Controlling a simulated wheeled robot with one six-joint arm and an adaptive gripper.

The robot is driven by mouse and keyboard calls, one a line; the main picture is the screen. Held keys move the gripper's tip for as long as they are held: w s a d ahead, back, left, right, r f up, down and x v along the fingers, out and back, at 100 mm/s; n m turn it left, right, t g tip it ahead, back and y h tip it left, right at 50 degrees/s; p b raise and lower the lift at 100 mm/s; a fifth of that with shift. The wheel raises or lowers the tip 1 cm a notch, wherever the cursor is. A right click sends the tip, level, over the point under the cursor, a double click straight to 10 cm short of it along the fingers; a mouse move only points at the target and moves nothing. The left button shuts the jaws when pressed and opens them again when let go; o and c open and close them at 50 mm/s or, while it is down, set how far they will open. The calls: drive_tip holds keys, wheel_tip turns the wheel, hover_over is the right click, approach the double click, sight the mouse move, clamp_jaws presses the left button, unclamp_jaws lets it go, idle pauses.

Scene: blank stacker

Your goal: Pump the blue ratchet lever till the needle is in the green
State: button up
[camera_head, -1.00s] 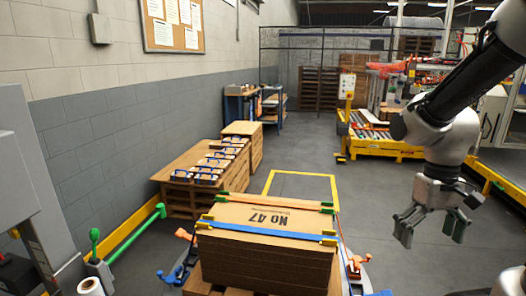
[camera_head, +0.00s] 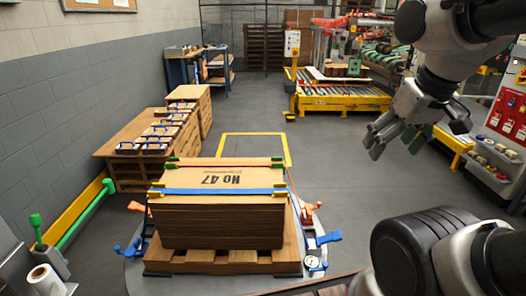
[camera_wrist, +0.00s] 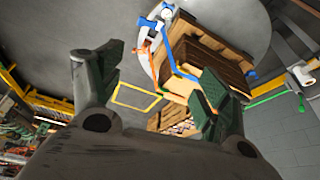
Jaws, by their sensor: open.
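A blue ratchet lever (camera_head: 328,238) sticks out at the right side of the strapped stack of cardboard sheets (camera_head: 222,225). A small round pale gauge (camera_head: 314,262) sits just below it; its needle is too small to read. In the wrist view the blue lever (camera_wrist: 148,22) shows at the top, beside the stack. A blue strap (camera_head: 220,191) runs over the stack. My gripper (camera_head: 391,146) is open and empty, hanging in the air right of and above the lever, apart from it. Both fingers also show in the wrist view (camera_wrist: 157,92).
The stack stands on a wooden pallet (camera_head: 222,258) on a round grey plate. Orange levers are at its sides, and another blue lever (camera_head: 130,248) is at the left. The floor behind, around a yellow outline (camera_head: 288,150), is clear.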

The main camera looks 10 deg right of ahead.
drive_tip(key=shift+f, duration=0.1)
drive_tip(key=c, duration=0.7)
drive_tip(key=f+g, duration=0.1)
drive_tip(key=f, duration=0.1)
drive_tip(key=w+f+g, duration=0.1)
drive_tip(key=shift+w+a+f, duration=0.1)
drive_tip(key=shift+f, duration=0.25)
clamp_jaws()
drive_tip(key=w+d+f+n+g+h, duration=0.35)
drive_tip(key=w+f+n, duration=0.35)
drive_tip(key=f, duration=0.5)
drive_tip(key=w+d+f+n+g+h, duration=0.3)
drive_tip(key=w+f+n, duration=0.35)
drive_tip(key=f, duration=0.55)
drive_tip(key=w+a+f+n+t+y, duration=0.2)
drive_tip(key=w+f+n, duration=0.7)
drive_tip(key=n, duration=1.1)
wheel_tip(320, 180, down, 3)
drive_tip(key=shift+w+a+f+t, duration=0.1)
drive_tip(key=shift+w+a+t, duration=0.2)
drive_tip(key=shift+a+t, duration=0.4)
drive_tip(key=shift+a, duration=0.15)
